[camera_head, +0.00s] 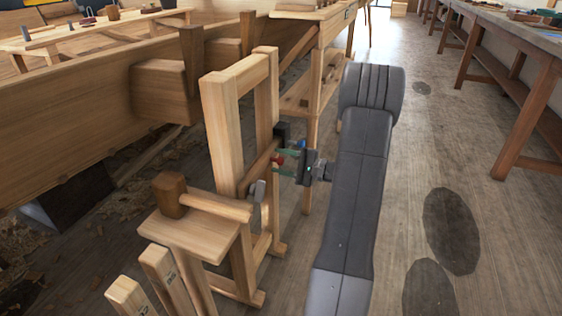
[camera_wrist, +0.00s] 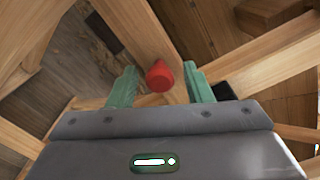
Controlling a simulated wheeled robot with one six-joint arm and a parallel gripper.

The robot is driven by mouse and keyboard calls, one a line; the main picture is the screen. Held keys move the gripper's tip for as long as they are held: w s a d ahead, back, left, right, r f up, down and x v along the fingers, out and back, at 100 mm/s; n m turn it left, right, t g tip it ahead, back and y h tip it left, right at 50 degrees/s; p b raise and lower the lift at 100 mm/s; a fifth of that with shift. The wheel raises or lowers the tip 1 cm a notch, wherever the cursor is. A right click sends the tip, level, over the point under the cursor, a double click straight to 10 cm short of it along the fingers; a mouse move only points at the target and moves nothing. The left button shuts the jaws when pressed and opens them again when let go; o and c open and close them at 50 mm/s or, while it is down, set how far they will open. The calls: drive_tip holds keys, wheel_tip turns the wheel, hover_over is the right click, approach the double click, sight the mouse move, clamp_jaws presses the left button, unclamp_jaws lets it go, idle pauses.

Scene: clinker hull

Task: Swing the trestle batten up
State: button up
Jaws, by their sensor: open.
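The trestle (camera_head: 222,130) is a light wooden frame with tall uprights, standing beside the hull planking. A wooden bar, which looks like the batten (camera_head: 258,169), slants across between the uprights, below the top. A red rounded knob (camera_head: 280,159) shows at the bar's upper right end. My gripper (camera_head: 286,166) comes in from the right with its green fingers at the knob. In the wrist view my gripper (camera_wrist: 160,86) is open, with a finger on each side of the red knob (camera_wrist: 159,75). I cannot tell whether either finger touches it.
A grey metal fitting (camera_head: 257,196) sits on the trestle below the bar. A low wooden stand with a mallet-like peg (camera_head: 169,194) is at front left. The hull plank (camera_head: 70,115) runs behind.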

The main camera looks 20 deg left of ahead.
drive_tip(key=s+d+p, duration=0.1)
drive_tip(key=d+p, duration=0.2)
drive_tip(key=d, duration=1)
drive_tip(key=shift+d, duration=0.15)
drive_tip(key=a+b, duration=0.1)
drive_tip(key=a, duration=0.3)
drive_tip(key=a+b, duration=0.1)
drive_tip(key=a, duration=0.4)
drive_tip(key=w+a+b, duration=0.1)
drive_tip(key=a, duration=0.4)
drive_tip(key=shift+d+f, duration=0.1)
drive_tip(key=shift+f, duration=0.05)
